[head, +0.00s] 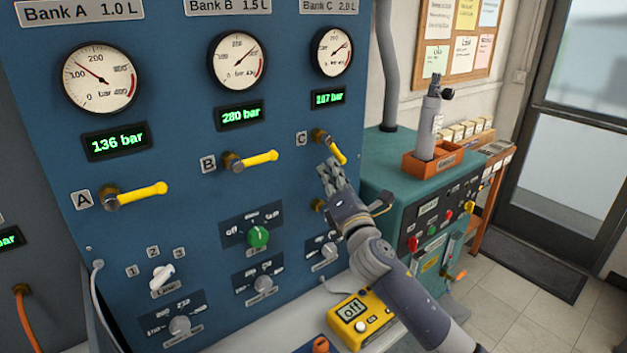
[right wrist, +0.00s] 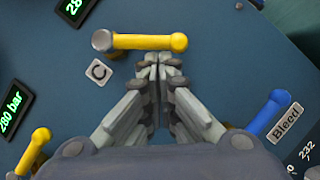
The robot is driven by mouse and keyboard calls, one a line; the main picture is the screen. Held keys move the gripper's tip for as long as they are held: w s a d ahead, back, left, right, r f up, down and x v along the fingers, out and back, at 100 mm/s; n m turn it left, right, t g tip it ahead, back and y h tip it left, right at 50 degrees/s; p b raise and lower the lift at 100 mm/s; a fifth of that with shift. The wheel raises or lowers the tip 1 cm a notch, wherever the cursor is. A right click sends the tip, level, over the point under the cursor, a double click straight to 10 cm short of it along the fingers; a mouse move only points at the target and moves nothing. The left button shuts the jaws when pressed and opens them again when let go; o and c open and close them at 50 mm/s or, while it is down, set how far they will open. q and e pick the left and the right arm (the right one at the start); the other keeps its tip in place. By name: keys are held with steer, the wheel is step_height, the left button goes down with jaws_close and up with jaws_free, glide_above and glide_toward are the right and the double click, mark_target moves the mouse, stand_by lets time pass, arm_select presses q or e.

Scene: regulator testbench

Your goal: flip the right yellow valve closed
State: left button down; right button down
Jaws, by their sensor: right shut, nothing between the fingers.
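The right yellow valve C (head: 334,150) is on the blue panel below the Bank C gauge. Its handle slants down to the right, while the handles of valves A (head: 140,193) and B (head: 258,159) point right and slightly up. In the right wrist view the valve C handle (right wrist: 145,42) lies across the top, just beyond the fingertips. My right gripper (head: 329,169) is shut and empty, directly below the handle. I cannot tell whether the fingertips touch it. My left gripper is not in view.
A blue bleed lever (right wrist: 268,116) sits to the right of my gripper in the wrist view. A teal machine (head: 385,170) stands right of the panel. A yellow meter (head: 362,318) sits below.

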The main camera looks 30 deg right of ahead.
mark_target(344, 159)
steer(key=d+n+y+b, duration=0.1)
steer(key=n, duration=0.2)
steer(key=d+n+t+y+b, duration=0.1)
steer(key=n+y+b, duration=0.1)
steer(key=n, duration=0.1)
steer(key=d+r+n+t+y+b, duration=0.1)
steer(key=d+n+b, duration=0.1)
steer(key=n, duration=0.1)
steer(key=shift+w, duration=0.1)
steer(key=shift+d+r+n+y+b, duration=0.15)
steer(key=shift+n+y+b, duration=0.2)
steer(key=shift+n+y, duration=0.25)
steer(key=shift+r, duration=0.2)
steer(key=shift+f, duration=0.1)
